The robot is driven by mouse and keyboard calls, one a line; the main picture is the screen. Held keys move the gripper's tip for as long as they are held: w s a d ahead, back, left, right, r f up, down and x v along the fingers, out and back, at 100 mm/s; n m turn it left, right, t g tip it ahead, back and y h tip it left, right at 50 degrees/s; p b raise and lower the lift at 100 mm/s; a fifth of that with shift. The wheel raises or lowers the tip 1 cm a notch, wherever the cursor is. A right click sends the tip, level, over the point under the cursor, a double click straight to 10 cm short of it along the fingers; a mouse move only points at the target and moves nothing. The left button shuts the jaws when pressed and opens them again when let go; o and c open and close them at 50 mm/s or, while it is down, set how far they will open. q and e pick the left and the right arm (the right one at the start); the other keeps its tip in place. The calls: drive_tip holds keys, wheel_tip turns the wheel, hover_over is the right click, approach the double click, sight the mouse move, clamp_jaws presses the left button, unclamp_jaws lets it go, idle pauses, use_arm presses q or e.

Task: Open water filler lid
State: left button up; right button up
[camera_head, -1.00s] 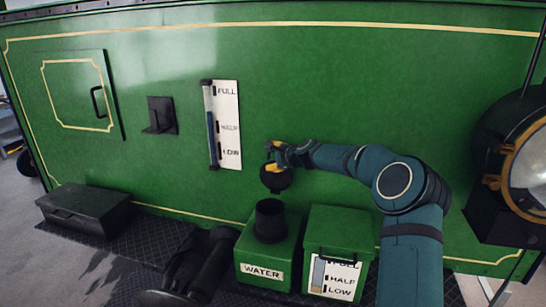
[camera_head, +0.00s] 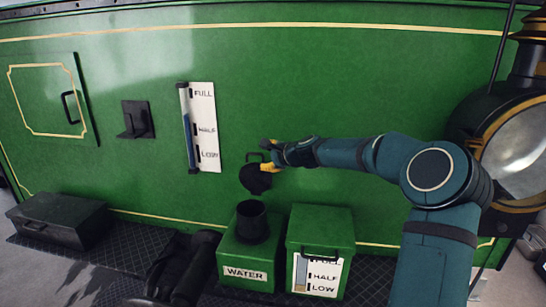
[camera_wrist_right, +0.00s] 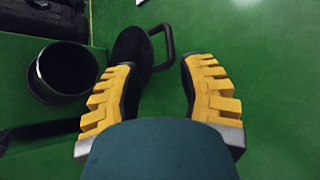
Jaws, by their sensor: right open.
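The water filler is a black round neck (camera_head: 252,222) on a green box labelled WATER (camera_head: 245,274). Its mouth is uncovered in the head view, and the wrist view shows the open neck (camera_wrist_right: 62,72) at the left. The round black lid (camera_head: 255,180) stands raised behind and above the neck, against the green wall. Its loop handle (camera_head: 253,157) shows at its top. My right gripper (camera_head: 268,157) is at the lid's upper right. In the wrist view the yellow fingers (camera_wrist_right: 158,92) are spread, with the lid (camera_wrist_right: 130,52) and handle (camera_wrist_right: 163,45) just beyond them.
A green box with a level gauge (camera_head: 320,225) stands right of the filler. A tall gauge (camera_head: 202,127) is on the wall. A large lamp (camera_head: 515,150) is at the right. A black box (camera_head: 58,218) and a dark cylindrical object (camera_head: 190,270) are at the lower left.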

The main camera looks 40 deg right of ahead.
drive_tip(key=shift+v, duration=1.5)
drive_tip(key=s+a+f+n+g+y+b, duration=0.25)
drive_tip(key=a+f+n, duration=0.25)
drive_tip(key=a+f, duration=0.85)
drive_tip(key=s+a+f+n+g+y+b, duration=0.1)
drive_tip(key=a+f+n+g+b, duration=0.2)
drive_tip(key=a+f, duration=1.05)
drive_tip(key=s+a+f+n+g+b, duration=0.1)
drive_tip(key=s+a+f+n+g, duration=0.1)
drive_tip(key=s+a+f+n, duration=0.2)
drive_tip(key=s+a+f+n+g+b, duration=0.1)
drive_tip(key=s+a+f+n, duration=0.3)
drive_tip(key=s+f, duration=0.7)
drive_tip(key=s+a+f+n+g+b, duration=0.1)
drive_tip(key=s+a+f+n+g, duration=0.1)
drive_tip(key=s+a+f+n, duration=0.2)
drive_tip(key=s+f+n, duration=0.1)
drive_tip(key=s+f, duration=0.2)
drive_tip(key=shift+s+a+f+g, duration=0.15)
drive_tip(key=shift+s+a+g, duration=0.2)
drive_tip(key=shift+s+a, duration=0.05)
